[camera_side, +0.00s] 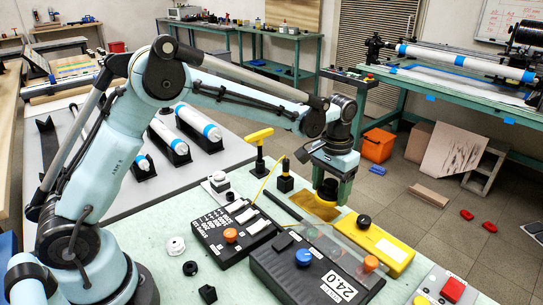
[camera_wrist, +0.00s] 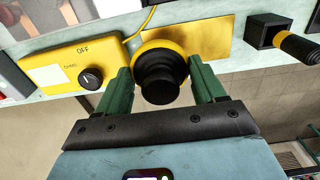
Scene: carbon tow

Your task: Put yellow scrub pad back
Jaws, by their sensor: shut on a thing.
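The yellow scrub pad (camera_wrist: 160,48) looks like a round yellow disc with a black stepped knob on it. My gripper (camera_wrist: 161,82) has its two green fingers shut on it, one on each side, in the wrist view. In the side view my gripper (camera_side: 329,186) points down with the yellow pad (camera_side: 328,190) between its fingers. A flat golden-yellow sheet (camera_side: 314,206) lies on the bench just under and beside the pad; it also shows in the wrist view (camera_wrist: 205,38). I cannot tell whether the pad touches the sheet.
A yellow box with a black knob (camera_side: 378,243) stands right of the sheet. A black stand with a yellow-and-black handle (camera_side: 286,183) is left of it. A black button panel (camera_side: 232,230) and a larger black unit (camera_side: 300,270) lie nearer. The bench edge is close behind.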

